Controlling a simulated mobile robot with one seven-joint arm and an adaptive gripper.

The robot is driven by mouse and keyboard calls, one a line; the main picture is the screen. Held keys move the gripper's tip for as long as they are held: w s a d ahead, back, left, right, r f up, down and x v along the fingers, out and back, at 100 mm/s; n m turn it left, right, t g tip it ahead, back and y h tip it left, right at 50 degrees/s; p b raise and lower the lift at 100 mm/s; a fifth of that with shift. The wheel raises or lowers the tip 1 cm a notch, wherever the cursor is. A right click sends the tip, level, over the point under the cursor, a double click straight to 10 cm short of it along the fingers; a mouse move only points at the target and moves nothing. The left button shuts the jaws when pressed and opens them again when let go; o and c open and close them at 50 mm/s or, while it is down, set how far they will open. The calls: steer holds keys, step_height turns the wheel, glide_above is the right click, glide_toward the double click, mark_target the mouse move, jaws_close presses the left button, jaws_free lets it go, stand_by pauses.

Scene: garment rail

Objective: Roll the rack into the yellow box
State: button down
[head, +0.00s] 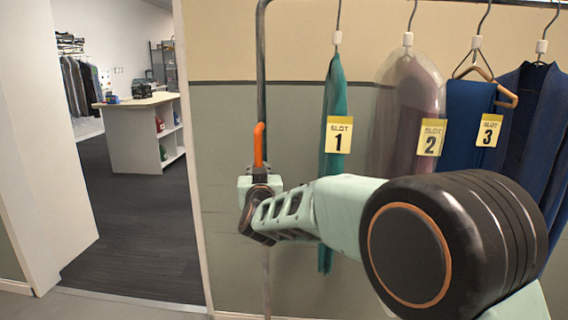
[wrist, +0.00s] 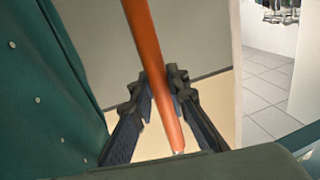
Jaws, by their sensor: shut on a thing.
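The rack (head: 261,75) is a dark metal garment rail with a tall upright at left and a top bar running right, cut off by the frame. An orange handle (head: 259,145) sits on the upright. My gripper (head: 260,178) is shut on this handle. In the wrist view the handle (wrist: 146,45) runs between the two dark fingers of my gripper (wrist: 158,92). Hanging on the rack are a teal garment (head: 335,110), a covered mauve garment (head: 405,105) and blue garments (head: 465,125), with yellow slot tags 1 to 3. The rack's wheels and the yellow box are not in view.
Left of the rack is an open doorway with dark floor (head: 135,240) beyond it. A white wall edge (head: 50,170) bounds it. A white counter (head: 140,135) stands farther back. A beige and grey wall (head: 225,130) is close behind the rack.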

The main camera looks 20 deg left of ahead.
steer(key=shift+s+a+p, duration=0.2)
steer(key=shift+a, duration=0.4)
steer(key=shift+s+a+p, duration=0.15)
steer(key=shift+s+a, duration=0.05)
steer(key=shift+a, duration=0.35)
steer(key=c, duration=1.9)
jaws_free()
steer(key=v, duration=1.2)
